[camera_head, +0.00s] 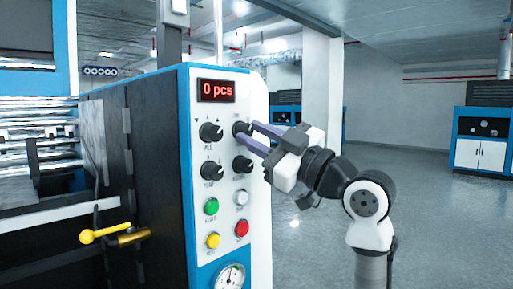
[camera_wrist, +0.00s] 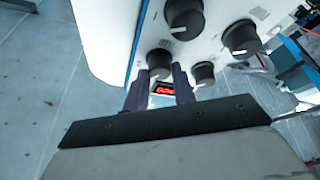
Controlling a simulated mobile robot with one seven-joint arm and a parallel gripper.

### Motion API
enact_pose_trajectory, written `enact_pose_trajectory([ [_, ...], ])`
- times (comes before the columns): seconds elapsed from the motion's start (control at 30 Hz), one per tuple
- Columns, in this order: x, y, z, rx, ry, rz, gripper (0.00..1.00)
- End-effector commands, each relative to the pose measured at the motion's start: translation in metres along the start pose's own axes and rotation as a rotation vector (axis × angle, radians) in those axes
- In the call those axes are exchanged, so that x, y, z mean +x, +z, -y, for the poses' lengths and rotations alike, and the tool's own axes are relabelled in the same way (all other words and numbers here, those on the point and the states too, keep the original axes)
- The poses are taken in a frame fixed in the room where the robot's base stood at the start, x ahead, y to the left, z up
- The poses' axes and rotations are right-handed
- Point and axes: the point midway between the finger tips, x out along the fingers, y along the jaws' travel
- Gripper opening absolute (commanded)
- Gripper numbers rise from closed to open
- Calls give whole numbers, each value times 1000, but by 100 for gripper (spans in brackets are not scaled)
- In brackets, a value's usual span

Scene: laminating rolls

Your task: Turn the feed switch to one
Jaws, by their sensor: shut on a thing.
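The control panel (camera_head: 264,185) carries black rotary knobs in two rows. My gripper (camera_head: 247,134) reaches in from the right, its purple fingers at the upper right knob (camera_head: 240,128). In the wrist view the fingers (camera_wrist: 160,80) are shut on either side of that knob (camera_wrist: 159,62). Its white pointer is hard to make out. The knob labels are too small to read surely, so I cannot confirm which is the feed switch. The upper left knob (camera_head: 211,131), lower left knob (camera_head: 211,170) and lower right knob (camera_head: 243,164) are free.
A red display (camera_head: 216,90) above the knobs reads "0 pcs". Green (camera_head: 211,206), white (camera_head: 242,198), yellow (camera_head: 213,240) and red (camera_head: 242,228) buttons sit below, above a gauge (camera_head: 230,276). A yellow-handled lever (camera_head: 105,233) is at left. Open floor (camera_head: 420,210) lies right.

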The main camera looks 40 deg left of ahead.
Motion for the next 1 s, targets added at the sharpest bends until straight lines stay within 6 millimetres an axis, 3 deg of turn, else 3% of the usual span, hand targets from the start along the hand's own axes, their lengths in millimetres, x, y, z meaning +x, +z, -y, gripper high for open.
enact_pose_trajectory([
  [0.5, 0, -1, -5, -385, -156, -24, 3],
  [1.0, 0, -2, -6, -510, -206, -33, 3],
])
